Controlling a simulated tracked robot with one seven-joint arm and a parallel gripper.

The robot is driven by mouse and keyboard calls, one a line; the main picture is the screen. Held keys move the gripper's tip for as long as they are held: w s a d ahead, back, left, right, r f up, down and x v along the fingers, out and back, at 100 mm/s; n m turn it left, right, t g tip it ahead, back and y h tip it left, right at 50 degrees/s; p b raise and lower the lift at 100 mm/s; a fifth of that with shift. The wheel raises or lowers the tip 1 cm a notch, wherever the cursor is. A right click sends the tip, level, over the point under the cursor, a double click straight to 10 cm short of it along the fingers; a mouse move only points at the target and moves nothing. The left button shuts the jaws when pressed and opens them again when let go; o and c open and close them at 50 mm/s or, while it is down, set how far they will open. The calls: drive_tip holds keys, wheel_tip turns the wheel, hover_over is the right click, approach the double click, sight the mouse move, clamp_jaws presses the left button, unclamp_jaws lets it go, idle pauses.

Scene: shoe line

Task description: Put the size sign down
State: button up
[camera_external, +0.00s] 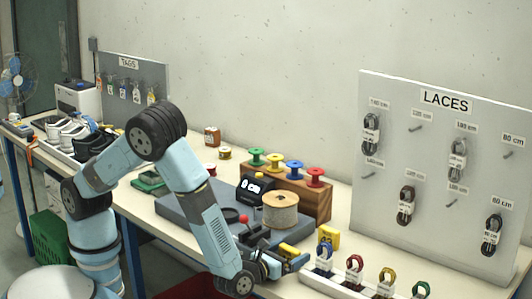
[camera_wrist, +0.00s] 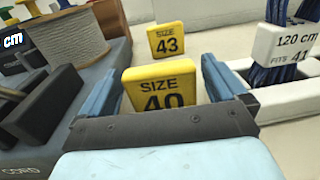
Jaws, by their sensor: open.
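The yellow sign reading SIZE 40 (camera_wrist: 160,80) stands upright between the fingers of my gripper (camera_wrist: 158,92) in the wrist view. Its lower part is hidden behind the gripper body. The blue fingers are open, one on each side of it, with a gap visible on the right. In the external view my gripper (camera_external: 286,262) is low at the table's front edge, with the yellow sign (camera_external: 288,249) at its fingers. A second yellow sign, SIZE 43 (camera_wrist: 166,40), stands just beyond; it also shows in the external view (camera_external: 329,236).
A white lace rack (camera_external: 345,287) with several coloured lace bundles stands right of my gripper. A grey cord station (camera_external: 182,207) with a spool (camera_external: 280,212) is on the left. The LACES board (camera_external: 432,200) stands behind. A red bin (camera_external: 185,289) is below the table edge.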

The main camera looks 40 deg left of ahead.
drive_tip(key=s, duration=1.3)
drive_tip(key=shift+s+a, duration=0.15)
drive_tip(key=shift+a, duration=0.25)
drive_tip(key=shift+s, duration=0.25)
drive_tip(key=c, duration=0.9)
drive_tip(key=shift+r, duration=0.1)
